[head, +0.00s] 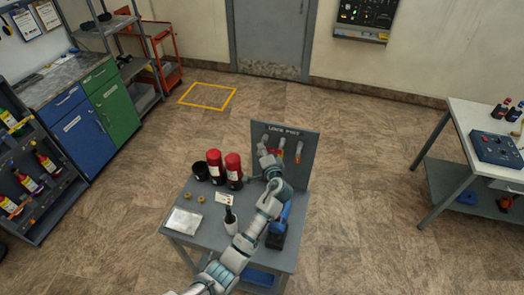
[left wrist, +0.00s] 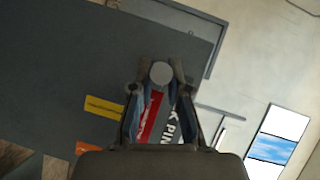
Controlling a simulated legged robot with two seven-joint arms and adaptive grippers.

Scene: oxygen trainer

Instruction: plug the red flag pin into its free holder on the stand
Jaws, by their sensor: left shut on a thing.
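The stand is an upright grey board (head: 305,143) marked with lettering at its top, at the back of the small table. Small pieces with orange-red parts (head: 298,152) hang on its face. My left gripper (head: 264,151) is at the left part of the board. In the left wrist view the gripper (left wrist: 160,85) is shut on the red flag pin (left wrist: 151,117), with a round grey end between the fingertips and the red flag behind. The grey board (left wrist: 60,60) fills the left there, with a yellow label and an orange label. The holder's opening is not clear. My right gripper is not seen.
My arm crosses above the table. Open floor surrounds it.

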